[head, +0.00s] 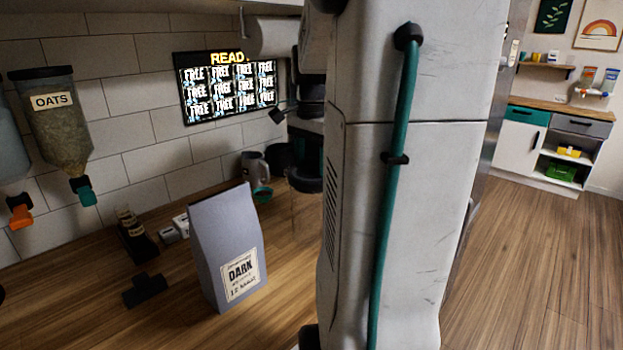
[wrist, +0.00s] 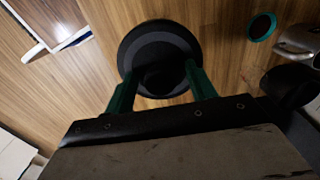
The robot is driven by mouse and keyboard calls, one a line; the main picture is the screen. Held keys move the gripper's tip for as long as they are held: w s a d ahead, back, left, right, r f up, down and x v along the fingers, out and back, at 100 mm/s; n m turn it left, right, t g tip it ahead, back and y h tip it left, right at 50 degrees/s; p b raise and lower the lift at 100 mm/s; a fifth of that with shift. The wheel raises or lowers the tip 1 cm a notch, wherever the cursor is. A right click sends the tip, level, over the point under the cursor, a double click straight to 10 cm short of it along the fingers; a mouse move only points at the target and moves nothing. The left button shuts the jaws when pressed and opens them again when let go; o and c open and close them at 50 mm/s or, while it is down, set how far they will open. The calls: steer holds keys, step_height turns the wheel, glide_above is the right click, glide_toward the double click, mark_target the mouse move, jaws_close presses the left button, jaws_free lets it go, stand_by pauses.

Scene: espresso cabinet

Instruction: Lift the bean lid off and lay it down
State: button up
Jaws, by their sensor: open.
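A round black lid (wrist: 158,42) with a dark knob shows in the wrist view, just beyond my gripper (wrist: 160,74). The two teal fingers are apart, one on each side of the knob area, at the lid's near edge. I cannot tell whether they touch it. In the head view a dark disc (head: 305,184), apparently the same lid, shows left of my arm, above the wooden counter. A teal part of my gripper (head: 321,160) shows beside it. My arm hides the rest, and what supports the lid is unclear.
A grey bag marked DARK (head: 215,235) stands on the counter (head: 75,300), left of the lid. A metal mug (head: 254,167) and a teal ring-like item (head: 262,194) are close behind. A black holder (head: 145,290) lies left of the bag. The front counter is mostly clear.

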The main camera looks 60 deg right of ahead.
steer(key=c, duration=1.1)
steer(key=shift+r, duration=0.15)
